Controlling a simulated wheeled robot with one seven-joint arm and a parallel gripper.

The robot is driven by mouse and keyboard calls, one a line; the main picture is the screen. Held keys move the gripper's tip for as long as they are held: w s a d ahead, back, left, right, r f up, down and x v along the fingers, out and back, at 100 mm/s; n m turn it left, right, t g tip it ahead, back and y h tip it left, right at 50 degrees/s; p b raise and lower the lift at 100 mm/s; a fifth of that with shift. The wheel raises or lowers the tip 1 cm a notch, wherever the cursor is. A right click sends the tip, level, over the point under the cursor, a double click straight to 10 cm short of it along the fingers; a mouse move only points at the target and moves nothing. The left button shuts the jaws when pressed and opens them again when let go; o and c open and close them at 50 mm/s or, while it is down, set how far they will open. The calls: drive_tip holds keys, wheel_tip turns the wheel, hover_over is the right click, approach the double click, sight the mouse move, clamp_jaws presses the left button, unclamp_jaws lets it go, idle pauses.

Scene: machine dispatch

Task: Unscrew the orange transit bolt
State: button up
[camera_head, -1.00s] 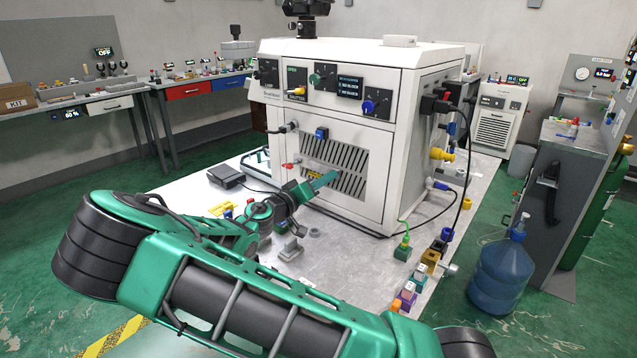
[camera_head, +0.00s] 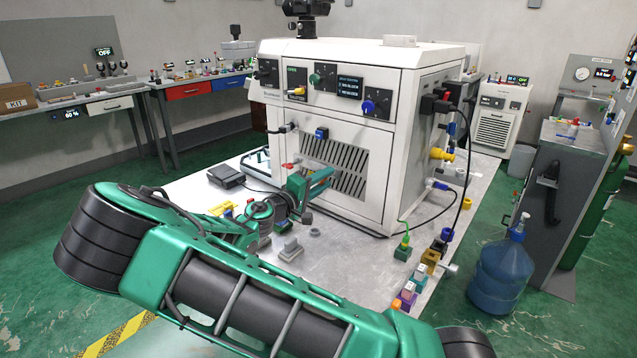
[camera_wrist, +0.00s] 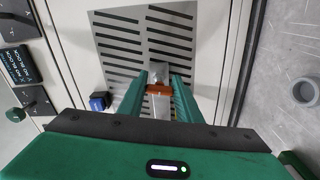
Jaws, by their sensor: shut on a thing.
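The orange transit bolt (camera_wrist: 159,89) shows in the wrist view between the tips of my gripper (camera_wrist: 157,82), in front of the slotted grille. My gripper is shut on it, one green finger on each side. In the head view my gripper (camera_head: 318,180) is at the lower front of the white machine (camera_head: 350,198), by the grille. The bolt cannot be made out in the head view, where my gripper and arm cover that spot.
A blue knob (camera_head: 321,133) and a red part (camera_head: 287,166) sit on the machine's front near my gripper. A grey block (camera_head: 289,250) and a grey ring (camera_head: 314,232) lie on the table (camera_head: 335,270). Cables and small coloured blocks are at the table's right.

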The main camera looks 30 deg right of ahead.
drive_tip(key=shift+w+a+n, duration=0.2)
drive_tip(key=shift+n, duration=1)
drive_tip(key=shift+n, duration=0.9)
drive_tip(key=n, duration=0.3)
drive_tip(key=shift+r+n, duration=0.1)
drive_tip(key=shift+n, duration=0.9)
drive_tip(key=n, duration=0.3)
